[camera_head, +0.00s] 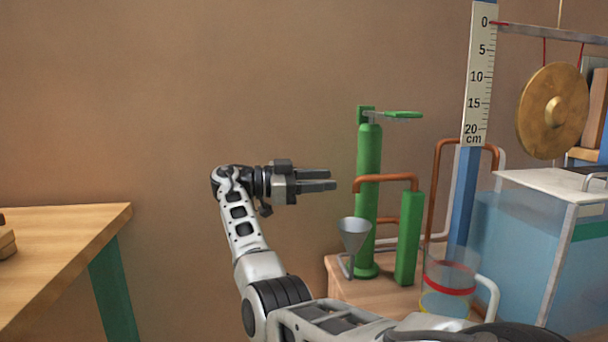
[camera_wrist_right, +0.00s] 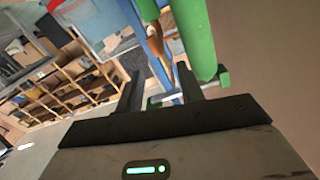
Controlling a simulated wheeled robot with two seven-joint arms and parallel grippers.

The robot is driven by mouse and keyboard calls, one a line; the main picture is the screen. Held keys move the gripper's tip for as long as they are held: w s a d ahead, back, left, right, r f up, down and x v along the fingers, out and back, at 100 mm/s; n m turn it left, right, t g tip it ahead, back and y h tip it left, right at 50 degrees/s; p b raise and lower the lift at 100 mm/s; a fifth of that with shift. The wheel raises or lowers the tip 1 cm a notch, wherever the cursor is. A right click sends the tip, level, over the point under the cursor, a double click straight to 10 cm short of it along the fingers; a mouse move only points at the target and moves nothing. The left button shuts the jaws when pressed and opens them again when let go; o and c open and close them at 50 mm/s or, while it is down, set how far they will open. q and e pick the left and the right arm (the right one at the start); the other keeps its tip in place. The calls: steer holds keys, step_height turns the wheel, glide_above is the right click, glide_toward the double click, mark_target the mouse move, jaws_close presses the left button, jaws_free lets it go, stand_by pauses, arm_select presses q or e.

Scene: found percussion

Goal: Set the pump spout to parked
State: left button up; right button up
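The green pump (camera_head: 369,195) stands upright on a wooden stand, with a green handle (camera_head: 402,115) at its top. Its copper spout (camera_head: 388,177) runs level from the pump, with its left end by a grey funnel (camera_head: 353,237). A shorter green post (camera_head: 409,240) stands under the spout's right end. My right gripper (camera_head: 334,180) is just left of the spout's left end, apart from it, its fingers pointing right. In the right wrist view the fingers (camera_wrist_right: 157,90) are spread and nothing is between them. My left gripper is not in view.
A clear jar (camera_head: 450,275) with a red band stands right of the pump, near a glass tank (camera_head: 520,240). A ruler (camera_head: 478,80) and a brass gong (camera_head: 553,110) are behind. A wooden table (camera_head: 60,240) is at left.

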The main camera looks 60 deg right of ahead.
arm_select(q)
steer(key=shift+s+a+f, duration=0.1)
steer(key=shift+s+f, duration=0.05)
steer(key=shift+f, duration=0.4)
arm_select(e)
steer(key=v, duration=0.3)
steer(key=shift+w+a, duration=0.25)
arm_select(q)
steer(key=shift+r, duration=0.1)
